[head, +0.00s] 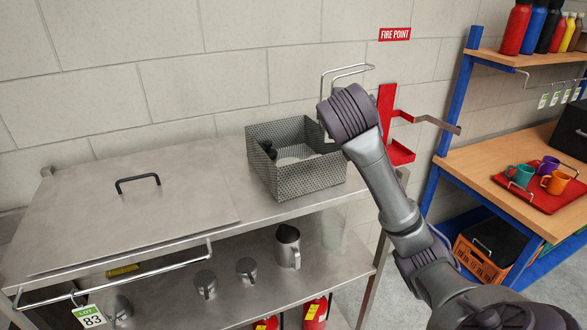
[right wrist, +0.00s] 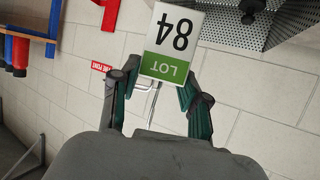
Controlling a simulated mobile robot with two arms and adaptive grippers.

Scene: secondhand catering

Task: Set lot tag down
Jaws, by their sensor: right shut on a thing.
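A white and green lot tag (right wrist: 171,45), number 84, shows upside down in the right wrist view. My right gripper (right wrist: 160,82) is shut on it, its fingers on either side of the tag's green end. In the head view my right arm reaches up beside the perforated basket (head: 275,165) on the steel counter (head: 200,190). There the wrist hides the gripper's fingers and the tag. Another lot tag (head: 89,317), number 83, hangs from the counter's front rail (head: 130,277). My left gripper is not in view.
A lid handle (head: 138,183) stands on the counter's left part. A metal jug (head: 287,246) and several cups are on the lower shelf. A red stand (head: 388,115) is behind my arm. A wooden bench (head: 480,140) with a red tray (head: 530,199) is at right.

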